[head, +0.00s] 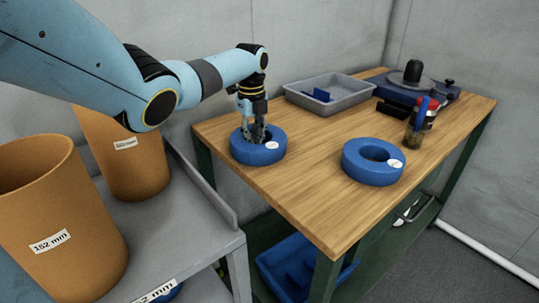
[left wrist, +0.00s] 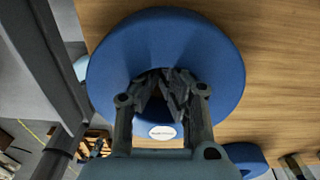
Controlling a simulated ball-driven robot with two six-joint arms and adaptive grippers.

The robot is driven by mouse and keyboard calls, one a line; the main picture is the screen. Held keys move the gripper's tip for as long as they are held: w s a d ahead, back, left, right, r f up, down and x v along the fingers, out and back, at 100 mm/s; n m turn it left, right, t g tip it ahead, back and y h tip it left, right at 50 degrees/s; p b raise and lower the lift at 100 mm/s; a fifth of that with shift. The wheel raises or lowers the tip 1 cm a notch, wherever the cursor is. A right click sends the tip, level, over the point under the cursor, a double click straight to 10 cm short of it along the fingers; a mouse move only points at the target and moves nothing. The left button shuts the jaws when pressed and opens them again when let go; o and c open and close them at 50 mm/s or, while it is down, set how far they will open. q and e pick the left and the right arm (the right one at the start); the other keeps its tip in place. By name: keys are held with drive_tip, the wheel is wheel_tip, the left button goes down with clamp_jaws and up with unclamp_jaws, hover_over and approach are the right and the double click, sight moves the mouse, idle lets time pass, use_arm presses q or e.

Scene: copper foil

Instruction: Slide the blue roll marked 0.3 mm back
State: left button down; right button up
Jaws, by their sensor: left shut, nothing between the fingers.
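A blue roll (head: 258,157) lies flat at the near left edge of the wooden table, with a white label on top. A second blue roll (head: 368,174) lies flat to its right, also with a white label. The labels are too small to read, so I cannot tell which roll is marked 0.3 mm. My left gripper (head: 257,138) points down at the left roll's hole with its fingers shut on nothing. In the left wrist view the fingertips are over or in the hole of that roll (left wrist: 165,38); contact with its wall is unclear. My right gripper is out of view.
The wooden table (head: 315,205) is clear between and in front of the rolls. A grey tray (head: 345,103) with a blue piece stands behind. A jar (head: 413,136) and a turntable-like device (head: 412,82) are at the right. Brown cylinders marked 152 mm (head: 85,235) stand on a grey shelf at left.

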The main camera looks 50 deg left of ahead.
use_arm(q)
drive_tip(key=shift+w+a+f+b, duration=0.15)
drive_tip(key=shift+a+b, duration=0.35)
drive_tip(key=shift+a, duration=0.95)
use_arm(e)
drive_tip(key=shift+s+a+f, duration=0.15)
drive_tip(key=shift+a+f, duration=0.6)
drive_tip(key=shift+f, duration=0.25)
use_arm(q)
drive_tip(key=shift+r, duration=0.2)
